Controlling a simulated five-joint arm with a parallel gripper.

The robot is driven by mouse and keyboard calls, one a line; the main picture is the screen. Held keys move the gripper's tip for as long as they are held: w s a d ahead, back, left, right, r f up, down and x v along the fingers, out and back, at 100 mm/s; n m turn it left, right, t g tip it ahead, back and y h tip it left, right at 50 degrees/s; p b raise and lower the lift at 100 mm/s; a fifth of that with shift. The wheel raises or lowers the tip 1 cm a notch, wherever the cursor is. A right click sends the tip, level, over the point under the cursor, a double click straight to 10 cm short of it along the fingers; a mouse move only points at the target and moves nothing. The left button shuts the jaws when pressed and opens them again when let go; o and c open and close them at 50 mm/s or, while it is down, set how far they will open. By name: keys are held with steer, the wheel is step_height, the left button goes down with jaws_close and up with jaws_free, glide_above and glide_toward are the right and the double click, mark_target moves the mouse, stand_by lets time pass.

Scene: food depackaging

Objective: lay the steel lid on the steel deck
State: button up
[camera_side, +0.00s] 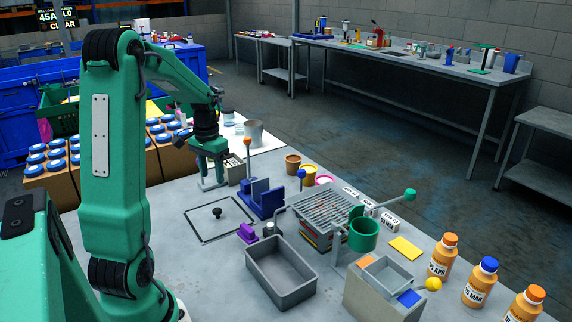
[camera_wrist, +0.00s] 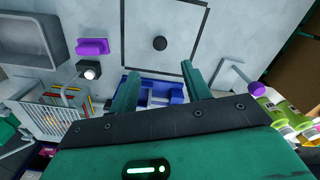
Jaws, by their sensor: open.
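The steel lid (camera_side: 228,222) is a flat grey square with a black knob, lying level inside a dark square outline on the steel deck (camera_side: 180,188). In the wrist view the lid (camera_wrist: 178,22) is at the top centre, and its near edge is partly hidden. The grey deck (camera_wrist: 235,30) spreads around it. My gripper (camera_side: 212,186) is open and empty, pointing down behind the lid in the side view. In the wrist view its two green fingers (camera_wrist: 160,69) are apart, with the knob beyond their tips.
A blue slotted holder (camera_side: 262,200) stands right of the lid, and a purple block (camera_side: 247,233) and grey bin (camera_side: 281,272) are nearer. A wire rack (camera_side: 325,210) with a green cup (camera_side: 364,235) is further right. Deck left of the outline looks clear.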

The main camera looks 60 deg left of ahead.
steer(key=w+d+r+m+t+y, duration=0.1)
steer(key=d+r, duration=0.3)
steer(key=d, duration=0.4)
steer(key=w+d+r+m+t, duration=0.1)
steer(key=d+r, duration=0.3)
steer(key=d, duration=0.4)
steer(key=s+d+r+m+t, duration=0.1)
steer(key=s+d, duration=0.2)
steer(key=d, duration=0.4)
steer(key=s+d+r+m+t+h, duration=0.1)
steer(key=s+d+t, duration=0.1)
steer(key=s+d, duration=0.2)
steer(key=d, duration=0.3)
steer(key=shift+s+r+m+t, duration=0.3)
steer(key=shift+r, duration=0.05)
